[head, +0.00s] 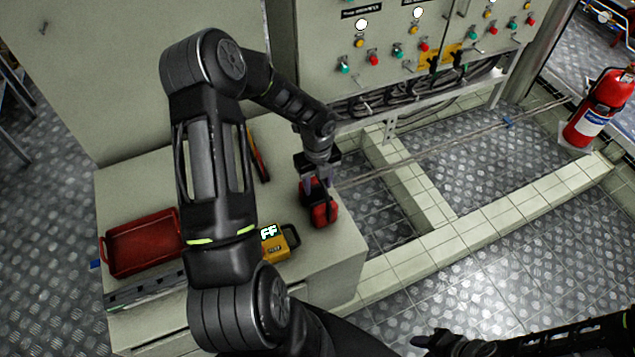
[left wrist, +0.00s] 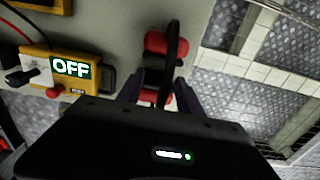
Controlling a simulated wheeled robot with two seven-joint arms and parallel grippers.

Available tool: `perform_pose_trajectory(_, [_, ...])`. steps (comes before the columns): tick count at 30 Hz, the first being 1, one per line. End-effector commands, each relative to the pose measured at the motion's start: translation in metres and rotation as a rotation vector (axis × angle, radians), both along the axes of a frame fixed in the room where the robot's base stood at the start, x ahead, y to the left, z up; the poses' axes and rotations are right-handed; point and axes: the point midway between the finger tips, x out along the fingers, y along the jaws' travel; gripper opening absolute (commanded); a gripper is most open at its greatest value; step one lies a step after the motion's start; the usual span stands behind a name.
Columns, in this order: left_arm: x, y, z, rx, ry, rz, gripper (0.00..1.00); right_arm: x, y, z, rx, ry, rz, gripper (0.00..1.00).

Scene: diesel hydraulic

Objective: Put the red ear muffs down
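The red ear muffs (head: 322,210), with red cups and a black headband, are at the right edge of the beige cabinet top (head: 325,265). In the left wrist view the ear muffs (left wrist: 166,43) sit between my left fingers, the headband running up between them. My left gripper (head: 318,187) points down from above, its fingers on both sides of the ear muffs; it appears closed on them. The fingers (left wrist: 158,82) hide part of the lower cup. I cannot tell whether the ear muffs touch the surface. My right gripper (head: 437,342) is low at the bottom edge, apart from everything.
A yellow device reading OFF (head: 277,243) lies close left of the ear muffs. A red tray (head: 140,245) is farther left. A control panel (head: 400,50) with cables stands behind. A fire extinguisher (head: 597,108) stands at the far right. Bare cabinet top lies in front of the ear muffs.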

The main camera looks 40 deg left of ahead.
Motion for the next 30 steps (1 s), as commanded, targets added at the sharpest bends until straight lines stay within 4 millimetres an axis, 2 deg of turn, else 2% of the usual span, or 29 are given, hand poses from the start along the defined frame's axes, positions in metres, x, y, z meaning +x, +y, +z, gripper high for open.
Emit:
perform_pose_trajectory(11, [0.0,0.0,0.008,0.0,-0.001,0.001,0.43,0.0,0.0,0.002,0.0,0.0,0.0,0.36])
perform_pose_trajectory(17, [0.001,0.001,0.038,0.002,-0.005,0.001,0.43,0.0,0.0,0.004,0.0,0.0,0.0,0.36])
perform_pose_trajectory(24, [0.001,0.001,0.089,0.003,-0.003,0.001,0.43,0.0,0.0,0.007,0.0,0.0,0.0,0.36])
perform_pose_trajectory(30, [0.001,0.0,0.117,0.0,-0.001,0.001,0.43,0.0,0.0,0.008,0.0,0.0,0.0,0.36])
